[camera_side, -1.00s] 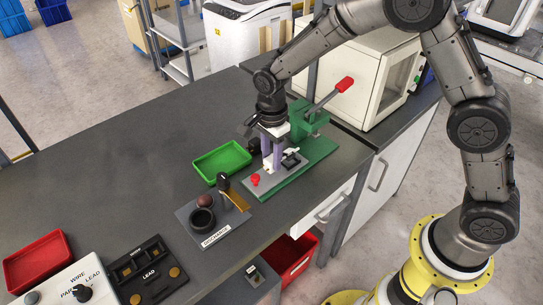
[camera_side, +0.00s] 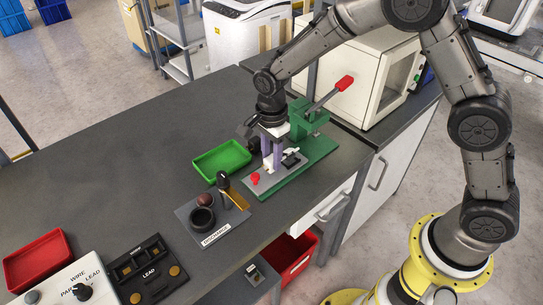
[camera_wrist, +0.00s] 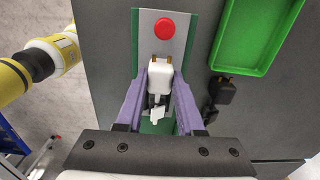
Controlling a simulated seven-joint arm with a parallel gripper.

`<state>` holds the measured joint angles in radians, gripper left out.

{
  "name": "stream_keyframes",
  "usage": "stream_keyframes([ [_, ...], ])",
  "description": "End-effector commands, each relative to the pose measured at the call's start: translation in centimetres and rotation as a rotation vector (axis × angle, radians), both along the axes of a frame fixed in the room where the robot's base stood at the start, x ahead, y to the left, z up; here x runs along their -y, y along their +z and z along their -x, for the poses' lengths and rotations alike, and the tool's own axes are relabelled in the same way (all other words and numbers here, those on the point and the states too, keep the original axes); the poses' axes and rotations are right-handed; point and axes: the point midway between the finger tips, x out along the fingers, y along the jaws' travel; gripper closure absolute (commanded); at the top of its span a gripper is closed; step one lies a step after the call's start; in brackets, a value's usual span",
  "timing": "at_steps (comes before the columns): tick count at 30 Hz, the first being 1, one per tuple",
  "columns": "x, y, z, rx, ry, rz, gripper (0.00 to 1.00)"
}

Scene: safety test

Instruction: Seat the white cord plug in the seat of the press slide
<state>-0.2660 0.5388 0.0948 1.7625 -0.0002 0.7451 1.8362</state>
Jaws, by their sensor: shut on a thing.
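The white plug (camera_wrist: 161,76) is between the purple fingers of my gripper (camera_wrist: 163,86) in the wrist view. Its two brass prongs point toward the red button. My gripper is shut on it, low over the grey slide plate (camera_side: 254,190) of the green press (camera_side: 318,152). In the side view my gripper (camera_side: 272,154) hides most of the plug. A black and white part lies just behind the plug, toward the wrist. The seat is covered by the plug and fingers, and I cannot tell whether the plug is in it.
A red button (camera_wrist: 163,28) is on the plate's front end. A black plug (camera_wrist: 222,92) and a green tray (camera_wrist: 243,38) are close beside. The press lever has a red grip (camera_side: 345,84). A discharge stand (camera_side: 203,219) is in front.

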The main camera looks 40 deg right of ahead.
Motion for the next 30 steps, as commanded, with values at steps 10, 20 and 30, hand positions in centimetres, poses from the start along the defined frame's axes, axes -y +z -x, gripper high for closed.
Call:
stream_keyframes([
  [10, 0.0, -0.4, 0.0, 0.000, 0.000, 0.000, 1.00],
  [20, 0.0, -0.9, 0.0, 0.000, 0.000, 0.000, 1.00],
  [30, 0.0, -1.3, 0.0, 0.000, 0.000, 0.000, 1.00],
])
